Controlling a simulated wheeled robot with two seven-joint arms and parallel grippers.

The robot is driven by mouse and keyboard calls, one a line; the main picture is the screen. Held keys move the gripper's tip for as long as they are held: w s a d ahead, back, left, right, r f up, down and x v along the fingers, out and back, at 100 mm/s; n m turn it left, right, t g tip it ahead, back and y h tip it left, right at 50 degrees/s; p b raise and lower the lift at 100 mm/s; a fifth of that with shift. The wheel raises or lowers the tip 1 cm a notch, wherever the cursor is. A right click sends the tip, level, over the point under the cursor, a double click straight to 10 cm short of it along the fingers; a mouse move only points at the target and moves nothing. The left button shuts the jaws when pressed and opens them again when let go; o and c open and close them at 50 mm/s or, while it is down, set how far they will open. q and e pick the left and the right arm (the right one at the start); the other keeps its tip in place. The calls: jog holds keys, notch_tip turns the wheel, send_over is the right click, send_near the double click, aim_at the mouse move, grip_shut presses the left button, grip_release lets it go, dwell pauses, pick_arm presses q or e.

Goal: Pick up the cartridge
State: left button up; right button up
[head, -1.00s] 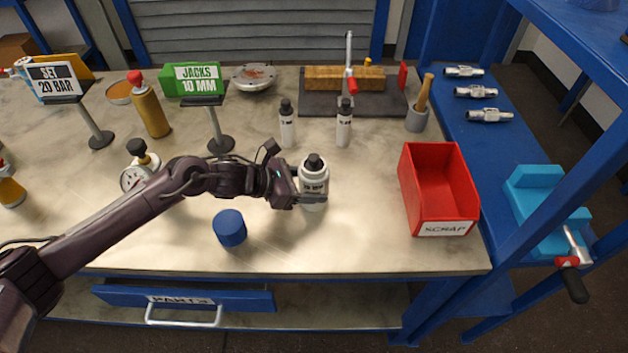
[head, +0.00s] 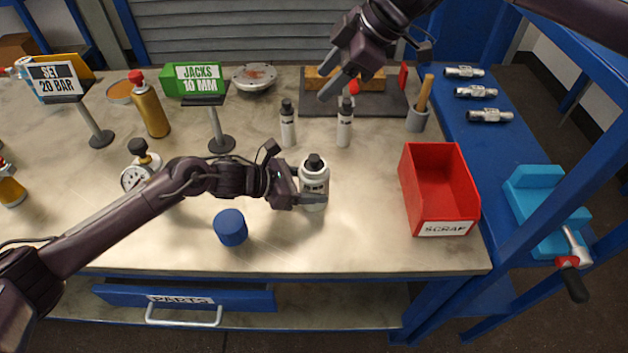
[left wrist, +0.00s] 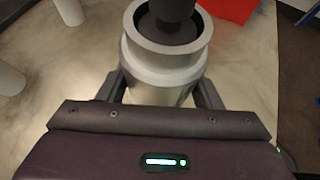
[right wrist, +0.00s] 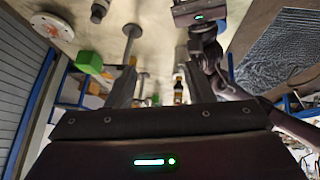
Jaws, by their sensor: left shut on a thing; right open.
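No object in view is labelled as the cartridge; three silvery metal fittings (head: 476,92) lie on the blue side shelf at the right. My left gripper (head: 308,199) is shut on a white cylinder with a black top (head: 315,174), upright on the bench. In the left wrist view, the fingers flank its pale body (left wrist: 160,85). My right gripper (head: 343,86) is open over the back of the bench, in front of the wooden block on the dark plate. In the right wrist view, nothing shows gripped between its fingers.
Two slim white bottles (head: 288,128) stand behind the cylinder. A blue cylinder (head: 230,228) stands front left and a red scrap bin (head: 440,212) to the right. A pressure gauge (head: 134,178) and sign stands are at left.

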jog(key=g+h, duration=0.2)
send_near(315, 157)
jog(key=a+f, duration=0.1)
jog(key=f+m, duration=0.1)
jog(key=shift+s+a+f, duration=0.15)
jog(key=shift+a+f, duration=0.2)
jog(key=shift+a, duration=0.05)
jog(key=x, duration=0.5)
jog(key=shift+d+f, duration=0.15)
jog(key=shift+f, duration=0.3)
grip_shut()
